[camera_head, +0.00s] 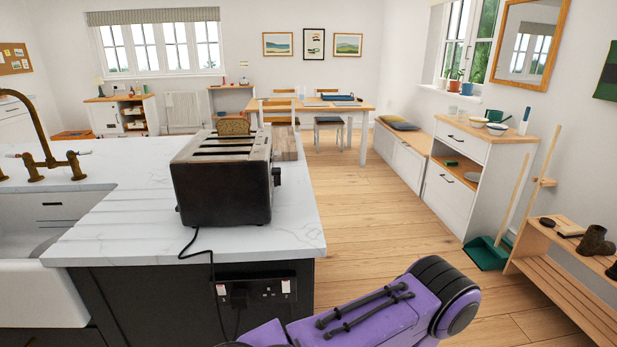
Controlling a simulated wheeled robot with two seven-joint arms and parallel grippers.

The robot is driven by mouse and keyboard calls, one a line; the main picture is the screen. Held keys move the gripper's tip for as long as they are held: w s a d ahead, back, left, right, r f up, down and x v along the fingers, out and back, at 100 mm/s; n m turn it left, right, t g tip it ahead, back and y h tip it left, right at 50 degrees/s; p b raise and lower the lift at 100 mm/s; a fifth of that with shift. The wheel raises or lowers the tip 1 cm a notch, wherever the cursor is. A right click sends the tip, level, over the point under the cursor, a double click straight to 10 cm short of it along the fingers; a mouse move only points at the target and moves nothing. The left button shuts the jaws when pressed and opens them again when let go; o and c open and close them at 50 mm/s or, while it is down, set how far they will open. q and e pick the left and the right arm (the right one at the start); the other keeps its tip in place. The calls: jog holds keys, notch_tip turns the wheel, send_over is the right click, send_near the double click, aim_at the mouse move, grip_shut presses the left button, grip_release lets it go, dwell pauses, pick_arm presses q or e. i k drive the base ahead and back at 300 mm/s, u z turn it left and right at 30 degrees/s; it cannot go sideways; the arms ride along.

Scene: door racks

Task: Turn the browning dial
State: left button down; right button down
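A dark, worn toaster (222,195) with several long slots stands on the white marble worktop (120,225), near its right end. A small black knob or lever (276,176) sticks out from the toaster's right end face; I cannot tell whether it is the browning dial. No dial markings are readable, and most of that end face is turned away from view. A brown slice of bread (233,126) shows at the far end of the toaster. Neither of my grippers is in view. A purple arm link of mine crosses the bottom of the view, apart from the toaster.
The toaster's black cord hangs over the worktop's front edge to a socket (257,291). A wooden board (285,146) lies behind the toaster. A brass tap (45,150) and sink are at left. The wooden floor (370,220) right of the worktop is clear.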

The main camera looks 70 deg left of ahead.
aim_at(276, 180)
jog(key=i, duration=0.85)
jog(key=u, duration=2.9)
